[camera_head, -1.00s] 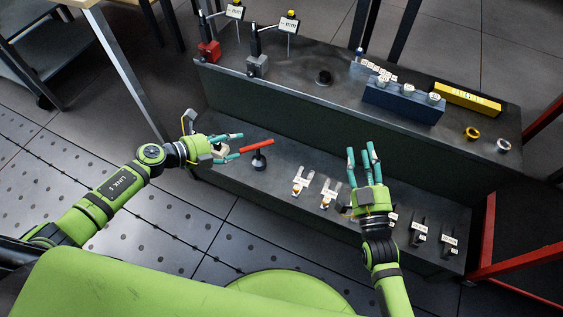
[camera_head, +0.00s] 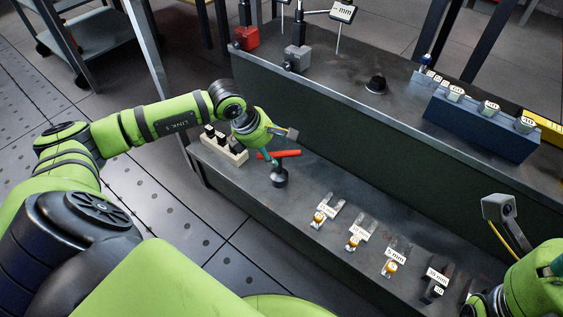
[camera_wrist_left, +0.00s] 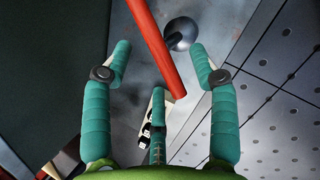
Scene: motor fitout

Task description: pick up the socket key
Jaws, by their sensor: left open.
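The socket key has a red bar handle (camera_head: 284,153) on top of a dark upright shaft with a round foot (camera_head: 280,178), standing on the lower shelf. My left gripper (camera_head: 268,156) is over the handle's left end, its fingers mostly hidden by the hand in the head view. In the left wrist view my left gripper (camera_wrist_left: 160,58) is open, and the red handle (camera_wrist_left: 156,48) runs between its spread teal fingers. I cannot tell whether any finger touches it. My right gripper (camera_head: 548,268) is at the lower right edge, partly cut off, its fingers unclear.
A cream holder with black pieces (camera_head: 226,149) stands left of the key. Several labelled parts (camera_head: 356,240) line the lower shelf to the right. The upper level (camera_head: 345,80) carries a blue block (camera_head: 480,128) and measuring stands.

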